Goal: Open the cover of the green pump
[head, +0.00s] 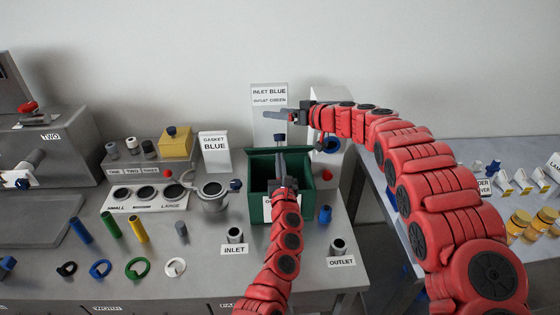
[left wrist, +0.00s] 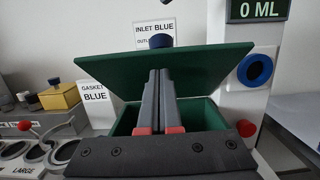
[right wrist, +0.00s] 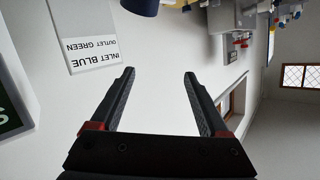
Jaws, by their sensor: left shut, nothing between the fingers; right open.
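The green pump (head: 259,183) is a dark green box at the middle of the bench. Its green cover (left wrist: 115,73) is raised and tilted up at the back, with the dark inside showing in front. A dark blue knob (left wrist: 160,41) shows at the cover's top edge. My left gripper (head: 281,156) is shut and empty, its fingers upright in front of the cover's underside (left wrist: 160,75); I cannot tell whether they touch it. My right gripper (head: 282,115) is open and empty, above and behind the pump, near the INLET BLUE sign (head: 268,96).
A white post with a blue ring (left wrist: 256,70) and a red knob (left wrist: 246,128) stands right of the pump. A GASKET BLUE sign (head: 214,146) and a metal housing (head: 212,196) stand left. INLET (head: 235,236) and OUTLET (head: 339,247) fittings sit in front.

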